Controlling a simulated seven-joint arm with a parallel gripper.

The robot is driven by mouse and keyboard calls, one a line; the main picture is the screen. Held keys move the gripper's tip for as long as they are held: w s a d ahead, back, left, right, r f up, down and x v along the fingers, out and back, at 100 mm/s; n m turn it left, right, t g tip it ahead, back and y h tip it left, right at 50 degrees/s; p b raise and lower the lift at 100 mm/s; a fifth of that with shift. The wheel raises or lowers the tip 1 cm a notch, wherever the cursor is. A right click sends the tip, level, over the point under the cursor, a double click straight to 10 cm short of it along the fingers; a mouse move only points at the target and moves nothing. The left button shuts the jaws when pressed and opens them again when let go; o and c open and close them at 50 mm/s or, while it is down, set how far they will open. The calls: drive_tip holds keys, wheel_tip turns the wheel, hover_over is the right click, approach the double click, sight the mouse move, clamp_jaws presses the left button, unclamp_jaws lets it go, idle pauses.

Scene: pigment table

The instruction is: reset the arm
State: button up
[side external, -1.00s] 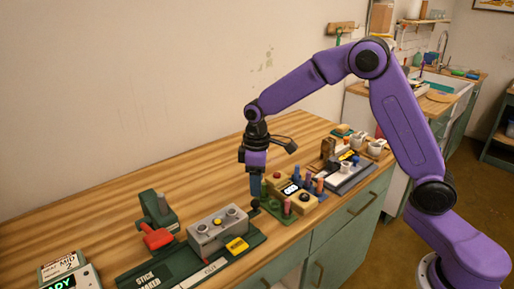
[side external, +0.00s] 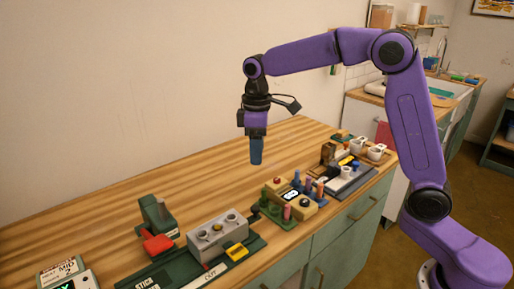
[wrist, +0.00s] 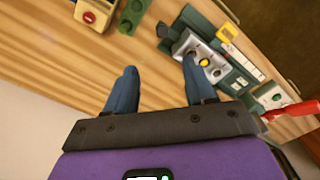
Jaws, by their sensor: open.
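My gripper (side external: 256,160) hangs pointing down above the wooden table, clear of everything on it. Its two blue fingers show apart in the wrist view (wrist: 160,82), with only table between them. In the side view they overlap. Below and to the left stands the green stick maker (side external: 257,239) with a grey block (side external: 204,240) and a red lever (side external: 158,244). The grey block also shows in the wrist view (wrist: 187,42), partly behind the right finger.
A green board with pegs and yellow blocks (side external: 276,184) lies right of the grey block. Further right is a grey tray (side external: 352,183) with small items and white cups (side external: 376,151). A display box (side external: 62,269) stands lower left. The table's back is clear.

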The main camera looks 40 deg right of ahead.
drive_tip(key=s+a+n, duration=0.2)
drive_tip(key=s, duration=1.4)
drive_tip(key=s+d+f, duration=0.2)
drive_tip(key=s+d, duration=0.1)
drive_tip(key=s, duration=0.5)
drive_tip(key=s+d+f+n, duration=0.1)
drive_tip(key=s+d+f, duration=0.2)
drive_tip(key=s, duration=0.6)
drive_tip(key=shift+d+n, duration=0.2)
drive_tip(key=shift+n, duration=0.1)
idle(0.7)
